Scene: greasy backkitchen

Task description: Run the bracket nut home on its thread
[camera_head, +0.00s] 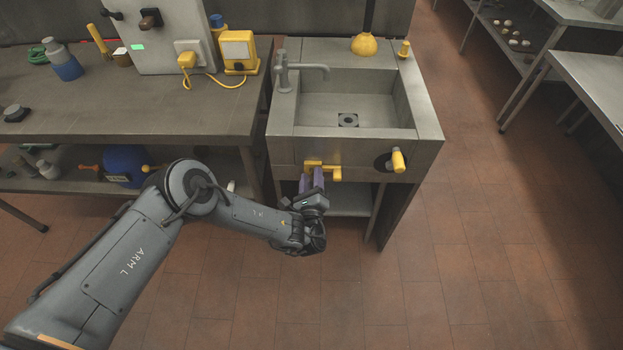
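A yellow fitting (331,173) sticks out from the front panel of the steel sink unit, left of centre; it looks like the bracket with its nut, but the nut cannot be told apart from here. My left gripper (312,176) reaches up to it from below and in front. Its two purple fingers stand a little apart, with their tips at the fitting and covering part of it. I cannot tell whether they touch or grip it. The thread is not visible. My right gripper is not in view.
The sink unit (426,118) also carries a yellow handle (398,161) on a black disc, right of the fitting. A tap (283,75) and a yellow dome (364,45) are on top. A cluttered workbench (150,112) stands at left. The tiled floor (480,270) at right is clear.

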